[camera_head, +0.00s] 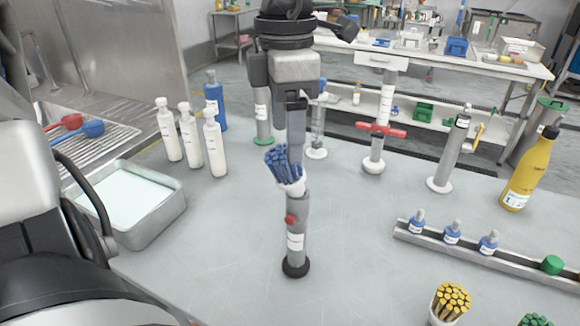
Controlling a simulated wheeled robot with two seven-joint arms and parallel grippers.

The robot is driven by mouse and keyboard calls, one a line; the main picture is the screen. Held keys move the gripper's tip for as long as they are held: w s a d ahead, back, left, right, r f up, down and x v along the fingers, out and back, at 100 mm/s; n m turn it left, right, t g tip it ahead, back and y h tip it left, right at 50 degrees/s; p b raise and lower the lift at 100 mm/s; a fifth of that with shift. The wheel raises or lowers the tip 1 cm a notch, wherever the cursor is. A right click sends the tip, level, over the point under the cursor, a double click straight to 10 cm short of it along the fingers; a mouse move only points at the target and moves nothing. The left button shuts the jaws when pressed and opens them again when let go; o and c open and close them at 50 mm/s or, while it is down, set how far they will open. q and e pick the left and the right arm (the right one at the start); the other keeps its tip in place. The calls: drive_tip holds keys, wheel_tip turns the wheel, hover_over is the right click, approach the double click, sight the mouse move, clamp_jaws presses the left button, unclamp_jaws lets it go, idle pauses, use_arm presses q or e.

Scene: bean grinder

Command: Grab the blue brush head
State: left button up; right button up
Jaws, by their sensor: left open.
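The blue brush head (284,165) has a bundle of blue bristles and a white collar. It sits tilted to the left on top of a grey upright handle (298,215) with a red button and a black round base, standing mid-table. My left gripper (293,150) points straight down at the brush head from above. Its jaws are open, with a finger close beside the right side of the bristles. I cannot tell whether it touches them. My right gripper is not in view.
White bottles (190,140) and a blue bottle (214,100) stand back left, behind a metal tray of pale liquid (135,240). A yellow bottle (530,172) stands far right. A yellow bundle (452,300) is front right. Front middle is clear.

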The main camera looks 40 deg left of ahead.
sight(288, 173)
use_arm(q)
wheel_tip(288, 173, down, 8)
drive_tip(key=shift+f+p, duration=0.15)
drive_tip(key=shift+p, duration=0.35)
drive_tip(key=shift+w, duration=0.1)
drive_tip(key=c, duration=1.1)
